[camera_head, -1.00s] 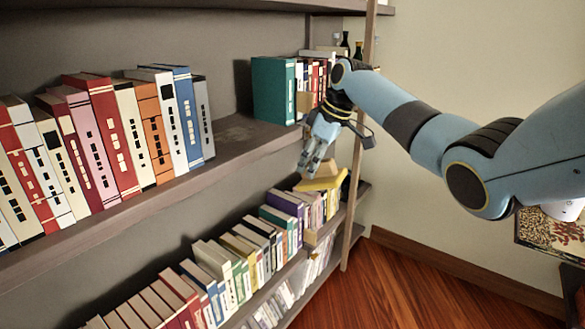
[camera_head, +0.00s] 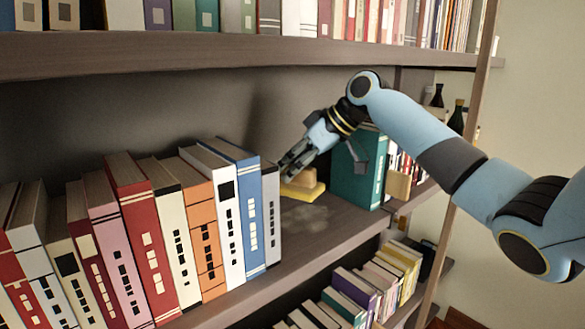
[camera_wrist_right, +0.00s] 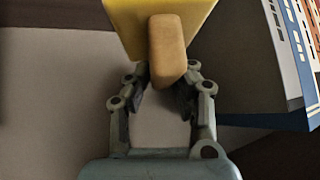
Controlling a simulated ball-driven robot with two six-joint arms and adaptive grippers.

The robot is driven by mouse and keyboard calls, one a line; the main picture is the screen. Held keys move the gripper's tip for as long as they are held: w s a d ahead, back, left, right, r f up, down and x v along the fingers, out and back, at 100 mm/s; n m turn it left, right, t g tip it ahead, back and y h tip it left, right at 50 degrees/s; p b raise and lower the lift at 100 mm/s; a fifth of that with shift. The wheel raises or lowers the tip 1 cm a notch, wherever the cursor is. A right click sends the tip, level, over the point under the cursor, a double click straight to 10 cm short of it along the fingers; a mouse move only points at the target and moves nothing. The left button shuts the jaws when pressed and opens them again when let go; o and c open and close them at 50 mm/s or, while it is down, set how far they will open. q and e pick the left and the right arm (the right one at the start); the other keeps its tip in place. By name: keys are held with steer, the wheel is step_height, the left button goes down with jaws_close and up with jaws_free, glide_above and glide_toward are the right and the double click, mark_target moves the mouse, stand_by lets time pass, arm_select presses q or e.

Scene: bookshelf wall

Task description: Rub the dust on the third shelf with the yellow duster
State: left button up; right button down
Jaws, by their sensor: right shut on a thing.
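The yellow duster (camera_head: 302,191) is a flat yellow pad with a tan block handle. My right gripper (camera_head: 291,171) is shut on that handle; in the wrist view the fingers (camera_wrist_right: 164,84) close on the handle (camera_wrist_right: 167,48), with the yellow pad (camera_wrist_right: 125,18) beyond. The duster is at the gap on the third shelf (camera_head: 345,240), between the book row and a teal book. A pale dust patch (camera_head: 308,226) lies on the board just in front of it. I cannot tell whether the pad touches the board. My left gripper is not in view.
A row of books ends with a grey book (camera_head: 271,215) left of the duster. The teal book (camera_head: 358,170) stands to the right, with a small tan block (camera_head: 398,186) near it. Another shelf of books (camera_head: 250,50) is above, and more books (camera_head: 365,290) are below.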

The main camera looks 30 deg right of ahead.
mark_target(287, 185)
steer(key=shift+w+a+r, duration=0.1)
steer(key=shift+w, duration=0.25)
steer(key=shift+a, duration=0.15)
steer(key=shift+a+f+b, duration=0.15)
steer(key=shift+f+b, duration=0.7)
steer(key=shift+b, duration=0.15)
step_height(287, 185, down, 3)
steer(key=b, duration=0.2)
steer(key=shift+b, duration=0.35)
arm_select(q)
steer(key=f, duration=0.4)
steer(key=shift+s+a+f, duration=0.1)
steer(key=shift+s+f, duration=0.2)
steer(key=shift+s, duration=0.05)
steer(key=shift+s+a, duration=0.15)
arm_select(e)
steer(key=shift+w, duration=0.1)
